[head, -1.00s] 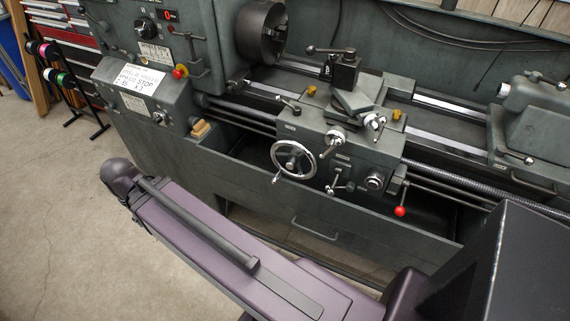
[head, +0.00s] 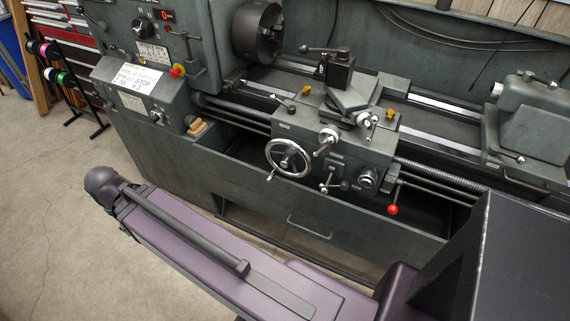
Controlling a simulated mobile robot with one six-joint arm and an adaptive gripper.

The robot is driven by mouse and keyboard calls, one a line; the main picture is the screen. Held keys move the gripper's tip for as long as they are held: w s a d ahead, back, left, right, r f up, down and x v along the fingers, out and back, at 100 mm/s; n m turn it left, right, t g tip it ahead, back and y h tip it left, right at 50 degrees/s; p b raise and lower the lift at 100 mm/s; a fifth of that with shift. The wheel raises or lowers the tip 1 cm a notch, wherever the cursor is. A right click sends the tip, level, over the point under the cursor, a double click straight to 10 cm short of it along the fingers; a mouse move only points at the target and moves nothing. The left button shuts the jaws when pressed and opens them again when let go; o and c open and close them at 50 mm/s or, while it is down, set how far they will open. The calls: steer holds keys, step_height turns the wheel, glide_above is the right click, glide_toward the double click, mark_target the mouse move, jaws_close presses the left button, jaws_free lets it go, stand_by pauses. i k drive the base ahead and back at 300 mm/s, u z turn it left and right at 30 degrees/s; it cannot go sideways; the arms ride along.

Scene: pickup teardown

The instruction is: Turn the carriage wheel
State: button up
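The carriage wheel (head: 288,158) is a chrome handwheel on the front left of the lathe's grey carriage apron (head: 338,160). Its small crank handle (head: 271,176) points down and to the left. The wheel is in plain view and nothing touches it. My purple arm lies across the lower part of the head view, in front of the lathe and apart from the wheel. My gripper does not show in the view.
The grey lathe fills the middle, with its chuck (head: 258,32) at the upper left and tailstock (head: 530,115) at the right. A red-knobbed lever (head: 393,209) hangs from the apron's right side. A red tool chest (head: 62,42) stands behind at left. Concrete floor is clear at lower left.

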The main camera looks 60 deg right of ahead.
mark_target(290, 154)
steer(key=k, duration=2.1)
steer(key=z, duration=0.45)
steer(key=i, duration=0.95)
steer(key=z, duration=0.05)
